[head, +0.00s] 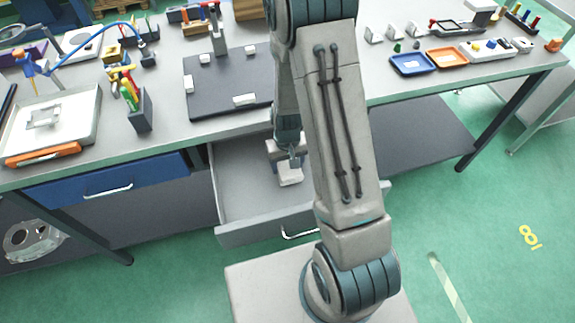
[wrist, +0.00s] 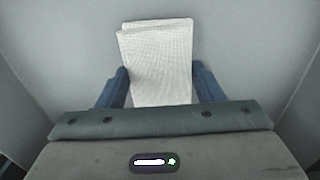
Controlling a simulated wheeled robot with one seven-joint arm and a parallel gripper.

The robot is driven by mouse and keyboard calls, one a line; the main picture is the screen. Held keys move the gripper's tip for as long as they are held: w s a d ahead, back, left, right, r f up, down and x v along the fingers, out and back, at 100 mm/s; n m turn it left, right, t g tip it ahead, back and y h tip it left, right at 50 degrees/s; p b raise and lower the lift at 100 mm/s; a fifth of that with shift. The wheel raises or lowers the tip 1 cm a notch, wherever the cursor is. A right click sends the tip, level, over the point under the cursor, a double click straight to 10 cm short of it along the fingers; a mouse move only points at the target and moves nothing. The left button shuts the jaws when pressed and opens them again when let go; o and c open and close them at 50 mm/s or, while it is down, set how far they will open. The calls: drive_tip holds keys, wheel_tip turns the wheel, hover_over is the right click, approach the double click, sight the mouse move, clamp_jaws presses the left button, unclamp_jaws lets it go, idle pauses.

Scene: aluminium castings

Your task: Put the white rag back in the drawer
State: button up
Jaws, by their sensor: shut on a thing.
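The white rag (wrist: 158,60) is folded, and in the wrist view it lies between the two blue fingers of my gripper (wrist: 160,88). My gripper is shut on it. In the head view my gripper (head: 289,158) points down inside the open drawer (head: 240,178), with the rag (head: 290,175) under it. The drawer's grey floor and side walls surround the rag. I cannot tell whether the rag touches the drawer floor. My arm hides the right part of the drawer.
A closed blue drawer (head: 105,188) is to the left under the workbench (head: 165,155). On the bench stand a dark plate (head: 225,85), a pen holder (head: 140,115), a white tray (head: 75,125) and blue (head: 411,65) and orange (head: 446,58) trays. The drawer floor around the rag looks clear.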

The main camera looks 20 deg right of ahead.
drive_tip(key=shift+f, duration=0.75)
drive_tip(key=shift+f, duration=0.15)
drive_tip(key=o, duration=0.9)
drive_tip(key=shift+o, duration=0.2)
wheel_tip(320, 180, up, 12)
wheel_tip(320, 180, up, 10)
drive_tip(key=t, duration=0.1)
hover_over(287, 166)
drive_tip(key=s, duration=0.4)
drive_tip(key=s+r+t, duration=0.1)
drive_tip(key=s+r, duration=0.7)
drive_tip(key=s, duration=0.1)
drive_tip(key=shift+s+t, duration=0.3)
drive_tip(key=shift+t, duration=0.1)
